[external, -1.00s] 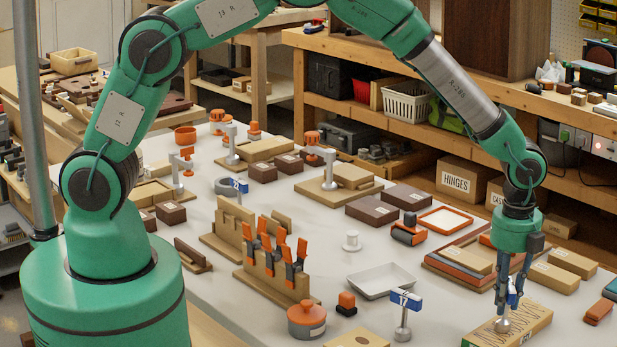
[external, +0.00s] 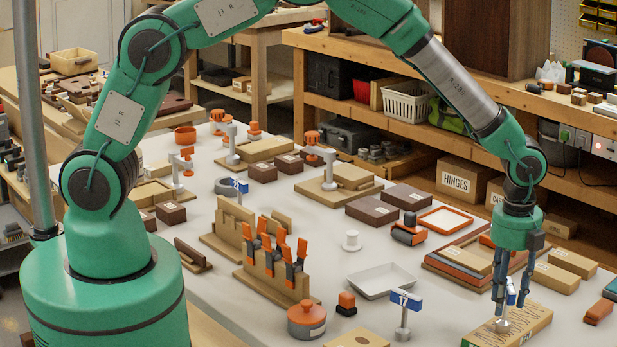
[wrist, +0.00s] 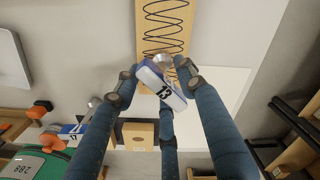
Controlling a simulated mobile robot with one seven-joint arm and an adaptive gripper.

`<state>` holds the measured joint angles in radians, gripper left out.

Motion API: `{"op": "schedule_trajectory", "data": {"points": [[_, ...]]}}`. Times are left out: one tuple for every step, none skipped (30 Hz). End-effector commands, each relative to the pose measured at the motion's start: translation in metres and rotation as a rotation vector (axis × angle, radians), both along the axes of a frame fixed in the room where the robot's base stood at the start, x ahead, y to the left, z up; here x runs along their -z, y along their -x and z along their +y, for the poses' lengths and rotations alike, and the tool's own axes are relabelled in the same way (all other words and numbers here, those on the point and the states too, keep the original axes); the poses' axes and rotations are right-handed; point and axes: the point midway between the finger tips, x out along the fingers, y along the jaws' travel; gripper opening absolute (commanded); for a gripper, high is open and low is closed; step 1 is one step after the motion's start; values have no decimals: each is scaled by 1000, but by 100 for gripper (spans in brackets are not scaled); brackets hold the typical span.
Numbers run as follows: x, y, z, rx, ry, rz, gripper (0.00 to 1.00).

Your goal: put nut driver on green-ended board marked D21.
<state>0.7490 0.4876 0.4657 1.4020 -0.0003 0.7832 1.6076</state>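The nut driver (external: 511,296) has a blue T-handle marked 13 and a silver stem with a round foot. It stands on the tan board (external: 531,319) with a coil drawn on top, at the front right. The board's green end (external: 471,342) is at the lower left; its marking is too small to read. My gripper (external: 509,303) is around the handle. In the wrist view, the fingers of my gripper (wrist: 156,74) are spread around the blue handle (wrist: 166,88), with gaps beside it. The foot overlaps the coil-drawn board (wrist: 150,14) there.
Another blue T-handled tool (external: 403,315) stands left of the board, beside a white tray (external: 381,281). Tan blocks (external: 572,262) and an orange-framed tray (external: 445,262) lie behind. Orange and blue-grey blocks (external: 598,312) lie to the right. Bare table shows around the board.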

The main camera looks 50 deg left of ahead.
Motion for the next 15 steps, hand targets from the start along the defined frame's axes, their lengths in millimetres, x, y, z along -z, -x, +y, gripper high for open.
{"op": "schedule_trajectory", "data": {"points": [[-6,0,0,0,1,-1,40],[-8,0,0,0,1,-1,40],[-13,0,0,0,1,-1,40],[-16,0,0,0,1,-1,40],[-20,0,0,0,1,-1,40],[-26,0,0,0,1,-1,40],[-31,-1,-1,0,2,-2,40],[-36,-1,-1,0,2,-2,40],[-43,-1,-1,0,2,-2,40],[-48,0,0,0,2,-2,40],[-53,-1,-1,0,2,-2,40],[-59,-1,-1,0,2,-2,40],[-64,0,0,0,2,-2,40],[-69,0,0,0,1,-1,40],[-76,0,0,0,1,-1,40]]}}
